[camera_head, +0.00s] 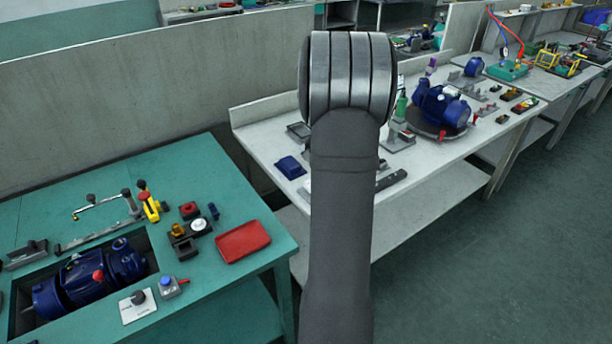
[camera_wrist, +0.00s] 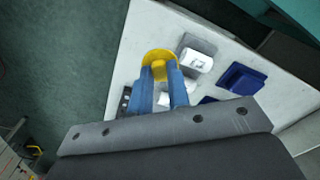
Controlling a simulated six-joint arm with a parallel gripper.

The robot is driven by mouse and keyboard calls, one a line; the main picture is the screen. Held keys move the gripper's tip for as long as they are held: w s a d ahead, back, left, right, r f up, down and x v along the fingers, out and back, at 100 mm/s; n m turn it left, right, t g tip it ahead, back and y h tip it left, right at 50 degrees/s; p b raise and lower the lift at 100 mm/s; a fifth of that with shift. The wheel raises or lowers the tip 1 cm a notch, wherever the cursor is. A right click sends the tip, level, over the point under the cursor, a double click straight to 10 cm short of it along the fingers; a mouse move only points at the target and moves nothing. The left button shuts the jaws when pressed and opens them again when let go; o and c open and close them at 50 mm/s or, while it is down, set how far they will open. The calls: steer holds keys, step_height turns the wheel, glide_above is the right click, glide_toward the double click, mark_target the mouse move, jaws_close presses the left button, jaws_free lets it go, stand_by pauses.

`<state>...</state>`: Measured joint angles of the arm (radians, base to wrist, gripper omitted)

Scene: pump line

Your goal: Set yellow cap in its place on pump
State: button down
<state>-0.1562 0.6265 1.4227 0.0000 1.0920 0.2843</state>
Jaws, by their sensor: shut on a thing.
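In the wrist view my gripper (camera_wrist: 160,73) is shut on the yellow cap (camera_wrist: 157,57), a round disc with a stub between the two blue fingers. The cap is over the white bench, near its edge; I cannot tell its height. In the head view my arm hides the gripper and the cap. A blue pump (camera_head: 438,104) stands on a dark round plate on the white bench, right of my arm. Another blue pump (camera_head: 82,279) lies in a recess of the teal bench at the left. I cannot tell which pump the cap belongs to.
The white bench (camera_head: 262,138) holds a blue block (camera_head: 290,167), also in the wrist view (camera_wrist: 241,79), beside a grey block with a white cylinder (camera_wrist: 197,60). A green bottle (camera_head: 401,106) stands near the pump. The teal bench holds a red tray (camera_head: 243,242).

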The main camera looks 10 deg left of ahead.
steer(key=shift+w+d+r, duration=0.15)
steer(key=shift+d, duration=0.45)
steer(key=shift+w+d+r+m, duration=0.15)
steer(key=shift+r+m, duration=0.15)
steer(key=shift+r, duration=0.05)
steer(key=s+a+r+n, duration=0.2)
steer(key=s+a, duration=0.2)
steer(key=a, duration=0.9)
steer(key=s+a+r+n, duration=0.15)
steer(key=s+a, duration=0.25)
steer(key=a, duration=0.9)
steer(key=s+a+r+n, duration=0.1)
steer(key=s+a+n, duration=0.5)
steer(key=s+a, duration=1.7)
steer(key=shift+n, duration=0.75)
steer(key=w+a+f, duration=0.1)
steer(key=a+f, duration=0.1)
steer(key=w+a+f, duration=0.1)
steer(key=a+f, duration=0.1)
steer(key=f, duration=0.1)
steer(key=w+a+f, duration=0.1)
steer(key=a+f, duration=0.1)
steer(key=f, duration=0.1)
steer(key=shift+w+a+f, duration=0.1)
steer(key=shift+a+f, duration=0.05)
steer(key=shift+a, duration=0.2)
steer(key=shift+f, duration=2.35)
steer(key=shift+f, duration=0.2)
